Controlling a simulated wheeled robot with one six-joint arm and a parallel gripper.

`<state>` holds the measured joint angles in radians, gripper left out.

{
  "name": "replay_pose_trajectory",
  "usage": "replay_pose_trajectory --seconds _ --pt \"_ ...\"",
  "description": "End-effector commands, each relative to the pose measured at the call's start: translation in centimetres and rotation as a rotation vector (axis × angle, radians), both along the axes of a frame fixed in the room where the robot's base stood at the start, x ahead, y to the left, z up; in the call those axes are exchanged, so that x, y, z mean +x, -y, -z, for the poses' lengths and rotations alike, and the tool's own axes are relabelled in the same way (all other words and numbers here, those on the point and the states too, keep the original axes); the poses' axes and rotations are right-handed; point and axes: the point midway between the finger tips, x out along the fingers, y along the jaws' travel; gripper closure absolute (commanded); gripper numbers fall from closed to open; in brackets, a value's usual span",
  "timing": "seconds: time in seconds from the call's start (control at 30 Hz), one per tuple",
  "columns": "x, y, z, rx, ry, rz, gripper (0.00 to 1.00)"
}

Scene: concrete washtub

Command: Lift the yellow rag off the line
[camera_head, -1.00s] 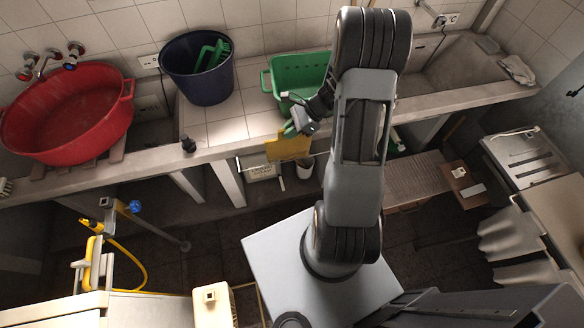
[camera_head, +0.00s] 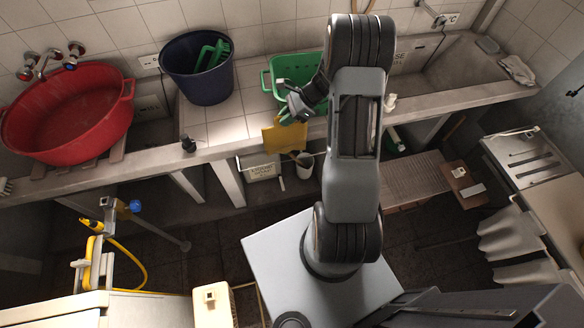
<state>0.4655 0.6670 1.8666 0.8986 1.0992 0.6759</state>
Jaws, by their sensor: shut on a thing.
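The yellow rag (camera_head: 283,138) hangs in front of the counter edge, just below the green basin. My gripper (camera_head: 288,119) is at the rag's upper edge and is shut on it. The rag hangs down from the jaws. The line (camera_head: 312,154) shows only as a thin trace to the right of the rag's lower part, and I cannot tell whether the rag still touches it. My arm hides part of the area to the right.
A green basin (camera_head: 283,68) stands on the counter behind my gripper. A dark blue bucket (camera_head: 199,88) and a red tub (camera_head: 66,125) stand to its left. A small dark object (camera_head: 189,145) sits near the counter's edge. Tiles between bucket and basin are clear.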

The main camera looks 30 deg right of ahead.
Motion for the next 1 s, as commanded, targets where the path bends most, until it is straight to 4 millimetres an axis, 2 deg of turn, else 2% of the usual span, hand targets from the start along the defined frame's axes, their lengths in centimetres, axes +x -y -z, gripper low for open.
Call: replay_pose_trajectory --seconds 0.03,0.63,1.0 --pt "0.7 0.2 0.0 -0.006 0.011 0.001 1.00" --pt "5.1 1.2 -0.1 -0.009 0.017 0.003 1.00" --pt "6.4 1.4 -0.2 -0.009 0.017 0.003 1.00"
